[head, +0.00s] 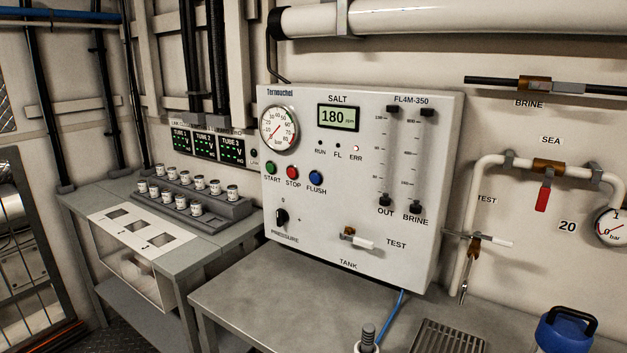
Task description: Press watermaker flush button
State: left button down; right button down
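The watermaker panel (350,215) is a white box on the wall, above a grey bench. Its blue flush button (316,178) sits at the right of a row of three, above the label FLUSH. The red stop button (293,173) is in the middle and the green start button (271,168) is at the left. The display (338,118) above reads 180 under the label SALT. The ERR lamp (356,148) looks pale with a reddish rim; the RUN and FL lamps look dark. Neither of my grippers shows in the head view.
The grey bench (270,295) below the panel has clear room at its left. A bolt-like fitting (368,335), a drain grate (450,338) and a blue-topped container (567,330) are at the front. A rack (195,205) of small cups stands on the left table.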

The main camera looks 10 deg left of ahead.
aim_at(315, 178)
jog(key=i+j+z, duration=0.15)
jog(key=j+z, duration=0.2)
jog(key=i+j+z, duration=0.1)
jog(key=j+z, duration=0.25)
jog(key=j, duration=0.15)
jog(key=i+j+z, duration=0.1)
jog(key=j+z, duration=0.25)
jog(key=j, duration=0.05)
